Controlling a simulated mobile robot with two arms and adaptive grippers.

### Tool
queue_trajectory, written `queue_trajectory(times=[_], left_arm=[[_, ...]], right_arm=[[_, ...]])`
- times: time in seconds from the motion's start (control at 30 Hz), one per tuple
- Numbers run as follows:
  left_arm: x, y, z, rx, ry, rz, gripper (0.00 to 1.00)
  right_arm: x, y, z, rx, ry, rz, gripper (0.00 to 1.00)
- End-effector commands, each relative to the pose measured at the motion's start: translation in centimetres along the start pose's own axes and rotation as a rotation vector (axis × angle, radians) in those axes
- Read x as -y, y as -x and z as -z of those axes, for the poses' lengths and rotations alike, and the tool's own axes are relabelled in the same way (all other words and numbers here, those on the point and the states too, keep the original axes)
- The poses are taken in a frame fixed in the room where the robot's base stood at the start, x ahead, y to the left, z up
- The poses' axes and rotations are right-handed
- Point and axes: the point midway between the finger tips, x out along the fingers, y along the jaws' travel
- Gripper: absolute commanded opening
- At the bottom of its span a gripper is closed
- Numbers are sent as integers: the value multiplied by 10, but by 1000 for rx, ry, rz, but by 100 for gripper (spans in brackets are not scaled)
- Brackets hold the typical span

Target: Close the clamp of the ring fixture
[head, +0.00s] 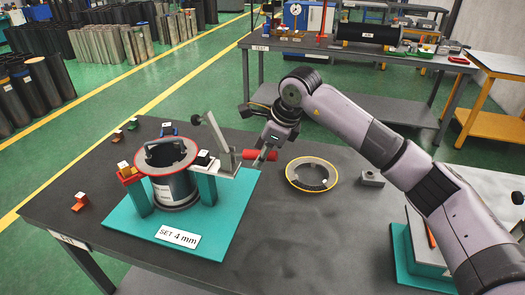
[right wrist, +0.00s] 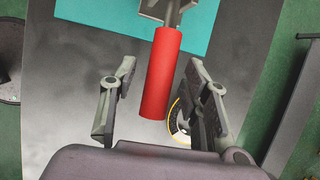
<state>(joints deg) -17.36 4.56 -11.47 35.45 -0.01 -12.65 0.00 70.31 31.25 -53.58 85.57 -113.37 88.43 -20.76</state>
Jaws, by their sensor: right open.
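The ring fixture stands on a teal base plate (head: 140,235) labelled "SET 4 mm". Its ring (head: 166,156) has a red rim and sits over a dark flanged cylinder (head: 176,190). The clamp (head: 222,145) is at the ring's right, with a raised grey arm slanting up to a dark tip. Its red handle (head: 265,155) points right, and also shows in the right wrist view (right wrist: 164,75). My right gripper (head: 266,134) is open at the handle. In the right wrist view its fingers (right wrist: 160,92) lie either side of the handle with gaps. My left gripper is out of view.
A yellow-rimmed ring (head: 312,174) lies on the dark table (head: 290,240) right of the fixture. A small grey block (head: 372,178) is farther right. Another bench (head: 350,55) stands behind. The table front is clear.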

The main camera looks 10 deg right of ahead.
Motion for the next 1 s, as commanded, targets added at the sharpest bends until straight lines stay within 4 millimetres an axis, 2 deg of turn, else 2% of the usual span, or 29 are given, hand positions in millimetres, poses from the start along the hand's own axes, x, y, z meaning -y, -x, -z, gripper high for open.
queue_trajectory(times=[0.07,0.7,1.0], left_arm=[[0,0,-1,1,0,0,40],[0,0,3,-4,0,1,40],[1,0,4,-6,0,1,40]], right_arm=[[0,0,0,0,0,0,43],[0,1,0,0,0,0,0],[0,1,0,0,0,0,0]])
